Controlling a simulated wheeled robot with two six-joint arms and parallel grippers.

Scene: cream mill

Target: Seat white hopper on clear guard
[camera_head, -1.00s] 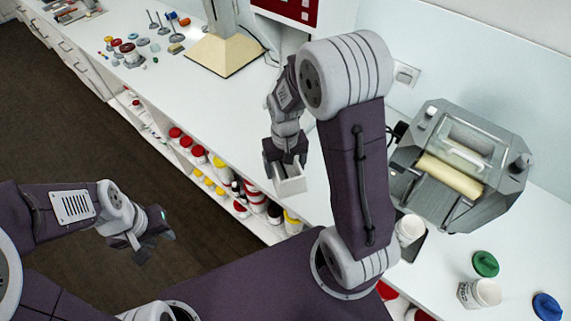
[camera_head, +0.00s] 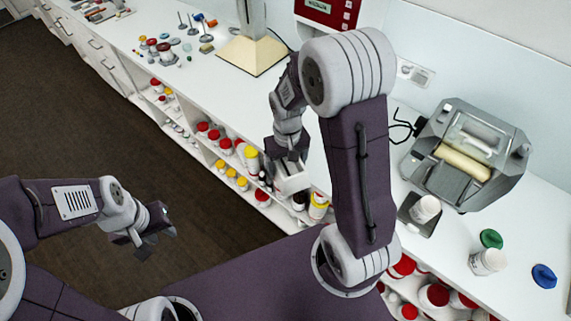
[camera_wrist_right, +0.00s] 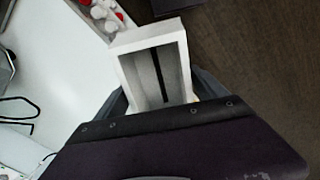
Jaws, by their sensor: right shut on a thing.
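The white hopper (camera_head: 291,180) is a small, open rectangular box. My right gripper (camera_head: 289,158) is shut on it and holds it near the counter's front edge, left of the mill and well apart from it. The right wrist view shows the hopper (camera_wrist_right: 150,37) with a dark slot inside it. The grey cream mill (camera_head: 440,170) stands on the counter at the right, with a cream roller (camera_head: 462,162) in front. The clear guard (camera_head: 475,138) is on top of the mill, above the roller. My left gripper (camera_head: 155,232) is over the floor at the left; its finger gap is unclear.
A white cup in a grey tray (camera_head: 412,218) stands before the mill. A white jar (camera_head: 487,261), a green lid (camera_head: 491,238) and a blue lid (camera_head: 544,276) are at the right. Shelves of jars lie below the counter. The counter left of the mill is mostly clear.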

